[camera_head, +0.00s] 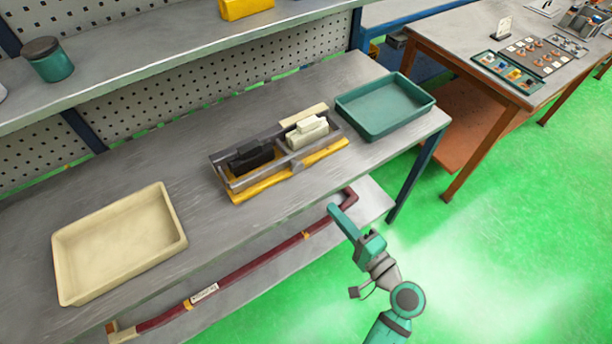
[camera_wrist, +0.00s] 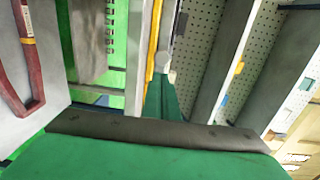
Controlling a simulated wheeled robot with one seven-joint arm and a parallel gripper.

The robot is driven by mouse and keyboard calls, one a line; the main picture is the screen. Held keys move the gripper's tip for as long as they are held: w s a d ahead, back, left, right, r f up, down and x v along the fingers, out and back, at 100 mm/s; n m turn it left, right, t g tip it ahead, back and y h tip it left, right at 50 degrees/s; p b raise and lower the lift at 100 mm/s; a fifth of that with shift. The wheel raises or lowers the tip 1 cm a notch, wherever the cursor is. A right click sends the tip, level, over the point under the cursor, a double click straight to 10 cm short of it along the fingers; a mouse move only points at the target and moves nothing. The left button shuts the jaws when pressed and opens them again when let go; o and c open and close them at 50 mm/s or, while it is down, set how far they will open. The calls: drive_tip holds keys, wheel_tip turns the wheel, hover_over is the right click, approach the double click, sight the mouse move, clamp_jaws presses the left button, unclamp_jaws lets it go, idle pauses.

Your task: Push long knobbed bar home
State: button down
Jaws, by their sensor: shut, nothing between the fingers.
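The fixture has a yellow base (camera_head: 332,152) and grey side rails, and sits mid-table. A long grey bar (camera_head: 255,176) runs along its front side, with a round grey knob (camera_head: 298,167) near the middle of that side. How far the bar is seated I cannot tell. A black block (camera_head: 250,157) and a cream block (camera_head: 307,132) sit between the rails. My gripper (camera_head: 335,209) is shut and empty, in front of the table edge, below and right of the knob in the head view. In the wrist view, the closed fingers (camera_wrist: 163,95) point toward the knob (camera_wrist: 163,58); contact is not clear.
A cream tray (camera_head: 176,240) lies to the left and a green tray (camera_head: 425,103) to the right on the table. A red pipe (camera_head: 258,265) runs below the table's front edge. A shelf (camera_head: 180,60) overhangs the back. Bare tabletop separates the fixture from the cream tray.

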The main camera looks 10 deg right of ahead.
drive_tip(key=shift+d+r, duration=0.1)
drive_tip(key=shift+r, duration=0.2)
approach(299, 168)
drive_tip(key=x, duration=0.5)
drive_tip(key=shift+w+d+f, duration=0.1)
drive_tip(key=shift+w+f, duration=0.05)
drive_tip(key=shift+f, duration=0.05)
drive_tip(key=shift+w+a, duration=0.25)
drive_tip(key=shift+w, duration=0.2)
drive_tip(key=x, duration=0.2)
drive_tip(key=shift+w+a+r, duration=0.1)
drive_tip(key=shift+w, duration=0.15)
drive_tip(key=shift+r, duration=0.1)
